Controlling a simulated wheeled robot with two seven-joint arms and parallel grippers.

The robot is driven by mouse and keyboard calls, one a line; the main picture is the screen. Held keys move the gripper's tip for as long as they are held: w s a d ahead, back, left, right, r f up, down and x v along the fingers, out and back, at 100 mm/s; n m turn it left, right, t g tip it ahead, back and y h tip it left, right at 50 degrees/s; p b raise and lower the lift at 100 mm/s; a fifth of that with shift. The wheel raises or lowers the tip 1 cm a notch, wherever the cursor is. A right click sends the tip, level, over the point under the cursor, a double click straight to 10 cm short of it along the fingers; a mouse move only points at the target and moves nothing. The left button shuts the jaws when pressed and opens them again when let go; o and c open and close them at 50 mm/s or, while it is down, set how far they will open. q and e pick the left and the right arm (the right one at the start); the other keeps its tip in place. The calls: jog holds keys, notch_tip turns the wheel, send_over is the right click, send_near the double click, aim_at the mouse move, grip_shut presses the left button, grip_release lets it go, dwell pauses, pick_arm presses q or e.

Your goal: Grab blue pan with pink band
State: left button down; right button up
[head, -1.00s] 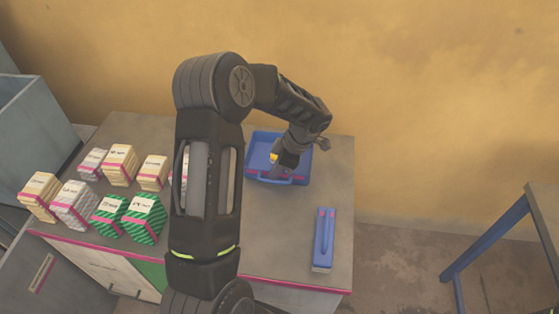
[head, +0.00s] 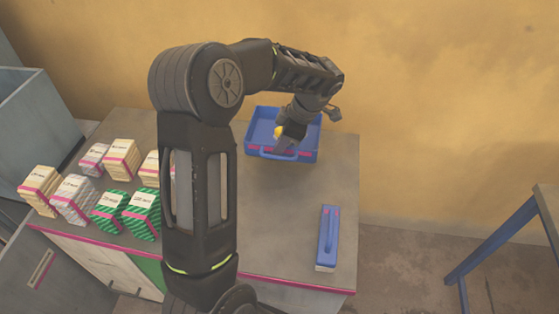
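The blue pan (head: 308,134) is a shallow rectangular tray with a pink band on its front side and a blue handle there. It is at the back right of the grey table, and its far edge shows above the table's back edge, so it appears raised. My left gripper (head: 282,148) points down at the pan's front side by the handle and appears shut on it. The fingertips are small and partly hidden. My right gripper is not in view.
Several striped boxes (head: 109,207) with pink bands stand on the table's left. A blue tool with a handle (head: 327,238) lies near the right front. The table (head: 277,215) is clear between. A grey bin (head: 40,125) stands left, a blue-legged table (head: 497,235) right.

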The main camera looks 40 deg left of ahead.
pick_arm(q)
jog(key=shift+r, duration=0.6)
